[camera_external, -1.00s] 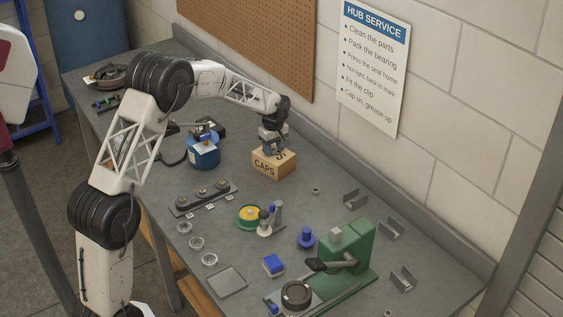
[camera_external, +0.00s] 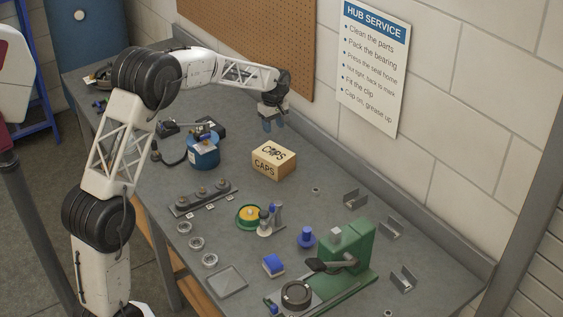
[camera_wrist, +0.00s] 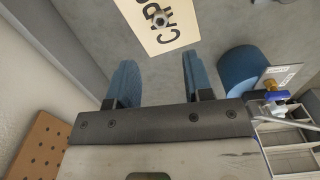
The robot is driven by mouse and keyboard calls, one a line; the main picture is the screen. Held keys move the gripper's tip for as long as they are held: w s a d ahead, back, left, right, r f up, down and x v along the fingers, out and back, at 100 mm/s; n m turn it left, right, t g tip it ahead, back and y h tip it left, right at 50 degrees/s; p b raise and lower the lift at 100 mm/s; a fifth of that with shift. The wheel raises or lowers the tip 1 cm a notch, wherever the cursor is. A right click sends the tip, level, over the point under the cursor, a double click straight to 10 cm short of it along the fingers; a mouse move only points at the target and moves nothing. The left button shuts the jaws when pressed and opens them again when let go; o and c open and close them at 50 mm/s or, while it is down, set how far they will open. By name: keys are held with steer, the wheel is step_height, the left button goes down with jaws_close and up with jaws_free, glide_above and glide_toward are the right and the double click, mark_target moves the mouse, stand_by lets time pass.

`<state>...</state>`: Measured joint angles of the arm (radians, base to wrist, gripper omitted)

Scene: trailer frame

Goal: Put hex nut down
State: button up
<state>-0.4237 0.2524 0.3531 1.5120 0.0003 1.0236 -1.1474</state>
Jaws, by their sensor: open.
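The hex nut (camera_wrist: 159,18), small and metallic, lies on top of the CAPS box (camera_wrist: 172,35), over part of its lettering. In the external view it is a tiny dark spot on the lid of the CAPS box (camera_external: 264,166). My gripper (camera_external: 273,124) is open and empty, raised above and behind the box. In the wrist view my gripper's two blue fingers (camera_wrist: 160,80) are apart, with bare bench between them and the nut beyond their tips.
A blue canister (camera_external: 203,152) stands left of the box. A tray with round parts (camera_external: 203,197), a green press (camera_external: 346,246), a blue block (camera_external: 273,265) and metal brackets (camera_external: 391,228) lie nearer the front. The wall and pegboard (camera_external: 248,40) are close behind my gripper.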

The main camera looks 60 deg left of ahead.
steer(key=shift+r, duration=1.2)
steer(key=s+d+r+m+t, duration=0.1)
steer(key=s+d+r+m, duration=0.4)
steer(key=s+d, duration=0.55)
steer(key=s+d+r+m, duration=0.3)
steer(key=s+d+r, duration=0.5)
steer(key=d, duration=0.4)
steer(key=s+d+f+m, duration=0.2)
steer(key=s+d+m, duration=0.1)
steer(key=s, duration=0.7)
steer(key=s+d+f+m+t, duration=0.1)
steer(key=s+d+m, duration=0.2)
steer(key=s+d, duration=0.3)
steer(key=s+d+f+m, duration=0.2)
steer(key=s+d+m, duration=0.2)
steer(key=s, duration=1.1)
steer(key=shift+s+d+f+t, duration=0.3)
steer(key=shift+s+d, duration=0.1)
steer(key=shift+d, duration=0.05)
